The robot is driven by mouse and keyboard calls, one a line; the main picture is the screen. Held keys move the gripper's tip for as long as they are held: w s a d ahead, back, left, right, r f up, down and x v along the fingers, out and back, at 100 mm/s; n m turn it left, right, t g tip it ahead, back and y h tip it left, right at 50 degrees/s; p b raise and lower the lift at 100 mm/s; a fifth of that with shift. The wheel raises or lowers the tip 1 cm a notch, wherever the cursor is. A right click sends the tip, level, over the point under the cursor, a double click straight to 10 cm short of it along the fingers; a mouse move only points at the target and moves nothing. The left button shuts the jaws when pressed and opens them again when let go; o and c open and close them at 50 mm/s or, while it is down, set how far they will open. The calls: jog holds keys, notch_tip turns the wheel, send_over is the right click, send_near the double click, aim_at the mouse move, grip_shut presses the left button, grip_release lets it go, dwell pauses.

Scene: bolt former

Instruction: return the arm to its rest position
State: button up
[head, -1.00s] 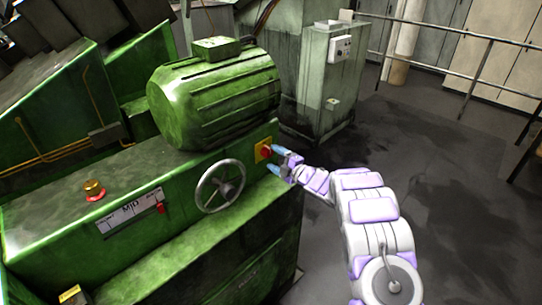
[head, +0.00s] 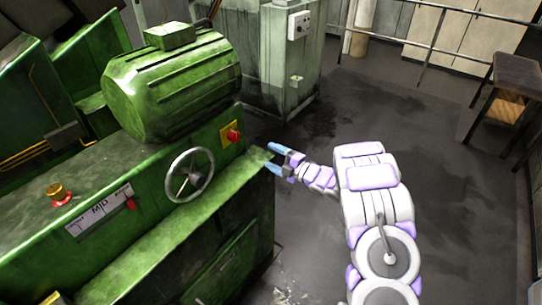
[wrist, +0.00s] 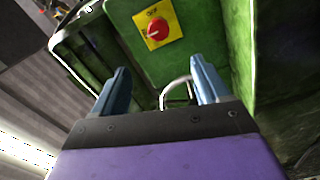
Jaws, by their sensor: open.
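My gripper (head: 276,159) is open and empty, with two blue fingers spread apart. In the head view it is at the right end of the green machine (head: 170,215), clear of the red rotary switch (head: 233,135) on its yellow plate. In the wrist view the gripper (wrist: 160,88) points toward the machine. The switch (wrist: 157,29) shows there above and beyond the fingers, with a gap between. My white and purple arm reaches from the lower right.
A handwheel (head: 189,174) juts from the machine's front, left of my gripper. A green motor (head: 172,85) sits on top. A grey cabinet (head: 290,60) stands behind. A stool (head: 515,90) and railing (head: 440,45) are at the right. The floor between is clear.

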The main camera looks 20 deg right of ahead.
dwell(0.3)
jog(key=w+d+r+m+g+h, duration=0.1)
jog(key=d+r+m+h, duration=0.55)
jog(key=h, duration=0.25)
jog(key=s+d+r+m+g+h, duration=0.1)
jog(key=s+r+m+g+h, duration=0.1)
jog(key=s+r+m+h, duration=0.3)
jog(key=s+d+m+g+h, duration=0.1)
jog(key=s+d+m+g, duration=0.15)
jog(key=s, duration=0.45)
jog(key=s+a+m+g+y, duration=0.1)
jog(key=s+a, duration=0.5)
jog(key=s, duration=0.7)
jog(key=s+a+m+g+y, duration=0.2)
jog(key=s+a+m+g, duration=0.2)
jog(key=s, duration=1)
jog(key=s+a+m+g+y, duration=0.1)
jog(key=s+a+m+g, duration=0.2)
jog(key=s+a+g, duration=0.3)
jog(key=s+a, duration=0.4)
jog(key=s, duration=0.3)
jog(key=shift+s+r, duration=0.2)
jog(key=shift+r, duration=0.2)
